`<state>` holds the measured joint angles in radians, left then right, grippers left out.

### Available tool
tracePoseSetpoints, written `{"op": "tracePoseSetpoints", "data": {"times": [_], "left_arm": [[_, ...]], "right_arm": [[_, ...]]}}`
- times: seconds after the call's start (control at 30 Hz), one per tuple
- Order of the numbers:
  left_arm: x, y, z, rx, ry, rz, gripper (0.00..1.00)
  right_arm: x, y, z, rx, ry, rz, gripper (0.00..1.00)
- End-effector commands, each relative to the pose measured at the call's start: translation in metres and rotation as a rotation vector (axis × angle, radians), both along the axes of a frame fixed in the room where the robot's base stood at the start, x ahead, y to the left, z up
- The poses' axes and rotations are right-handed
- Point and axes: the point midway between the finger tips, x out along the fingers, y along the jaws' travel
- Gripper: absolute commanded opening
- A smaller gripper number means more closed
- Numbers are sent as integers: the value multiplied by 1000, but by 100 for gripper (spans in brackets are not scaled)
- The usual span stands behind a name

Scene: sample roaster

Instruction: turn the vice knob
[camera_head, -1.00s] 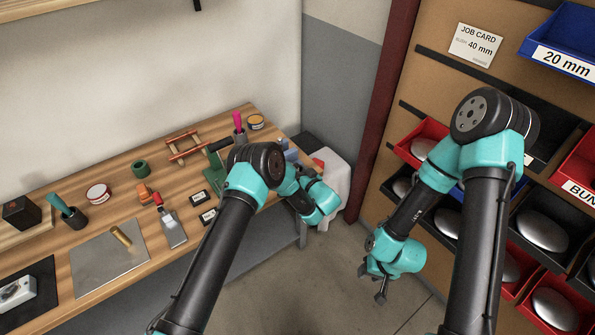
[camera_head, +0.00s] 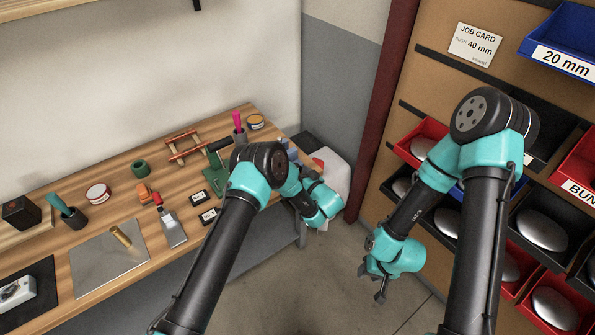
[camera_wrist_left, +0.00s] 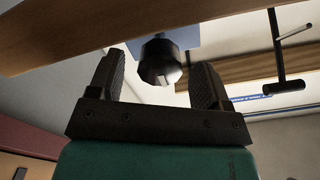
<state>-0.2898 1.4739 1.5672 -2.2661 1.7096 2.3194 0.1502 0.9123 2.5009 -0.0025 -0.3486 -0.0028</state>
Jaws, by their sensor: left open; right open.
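The black vice knob (camera_wrist_left: 158,70) shows in the left wrist view, below a blue-grey vice body (camera_wrist_left: 188,36). My left gripper (camera_wrist_left: 160,78) is open, with one finger on each side of the knob in the picture. Gaps show between the fingers and the knob; I cannot tell how deep the knob sits between them. In the head view a small blue part of the vice (camera_head: 291,150) shows behind my left arm, which hides the left fingers and the knob. My right gripper (camera_head: 381,287) is open and empty, hanging over the floor.
The wooden bench (camera_head: 125,178) carries a metal plate (camera_head: 100,262), a brush in a cup (camera_head: 72,214), a pink-handled tool (camera_head: 238,124) and several small items. A white container (camera_head: 335,172) stands beyond the bench end. Bins with a red tray (camera_head: 425,140) line the right wall.

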Motion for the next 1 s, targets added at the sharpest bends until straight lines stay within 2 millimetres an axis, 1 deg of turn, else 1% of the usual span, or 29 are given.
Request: {"op": "tracePoseSetpoints", "data": {"times": [0.17,0.7,0.83,1.0], "left_arm": [[-23,-19,0,1,1,-4,72],[-107,-78,0,1,1,-4,72],[-121,-88,0,0,0,-3,72],[-129,-93,0,-1,-1,0,72]], "right_arm": [[0,0,0,0,0,0,43],[0,0,0,0,0,0,43],[0,0,0,0,0,0,43],[0,0,0,0,0,0,43]]}}
